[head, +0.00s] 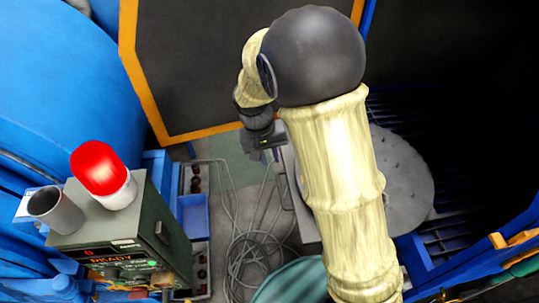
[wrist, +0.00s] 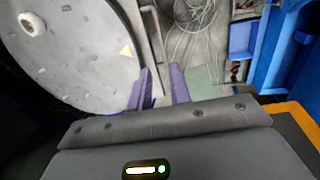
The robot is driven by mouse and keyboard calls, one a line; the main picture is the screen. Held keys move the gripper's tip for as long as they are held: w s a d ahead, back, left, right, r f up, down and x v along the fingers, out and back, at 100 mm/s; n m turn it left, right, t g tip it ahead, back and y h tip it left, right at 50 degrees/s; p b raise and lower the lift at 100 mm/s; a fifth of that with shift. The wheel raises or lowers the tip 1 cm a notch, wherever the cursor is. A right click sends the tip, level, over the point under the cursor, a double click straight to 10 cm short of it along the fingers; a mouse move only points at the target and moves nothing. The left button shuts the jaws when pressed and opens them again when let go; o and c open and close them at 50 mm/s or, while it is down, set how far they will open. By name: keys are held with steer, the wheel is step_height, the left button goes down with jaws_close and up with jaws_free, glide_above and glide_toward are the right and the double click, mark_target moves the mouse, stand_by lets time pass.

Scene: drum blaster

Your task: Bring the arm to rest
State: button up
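My arm (head: 335,175) rises through the middle of the head view and bends at a dark round joint near the top. Its wrist end (head: 262,135) hangs to the left of that joint, above the floor; the fingers cannot be made out there. In the wrist view my gripper (wrist: 161,75) shows two purple fingers standing apart, with bare floor between them. It holds nothing. A large pitted grey disc (head: 405,175) lies to the right of my arm and is partly hidden by it. The disc also fills the upper left of the wrist view (wrist: 75,50).
A green control box (head: 160,235) with a red lamp (head: 100,168) and a grey cup (head: 55,212) stands at lower left. Loose cables (head: 250,250) and a blue bin (head: 194,215) lie on the floor. A dark orange-edged panel (head: 190,65) stands behind; blue drum machinery (head: 60,80) is left.

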stand_by(0.4)
steer(key=s+d+r+t+y, duration=0.1)
steer(key=s+d+r, duration=0.1)
steer(key=s+d, duration=0.3)
steer(key=s+d+r+m+t+y, duration=0.1)
steer(key=s+d, duration=0.5)
steer(key=d, duration=0.4)
steer(key=shift+r+m, duration=0.3)
steer(key=shift+r, duration=0.1)
steer(key=shift+d, duration=0.15)
stand_by(0.9)
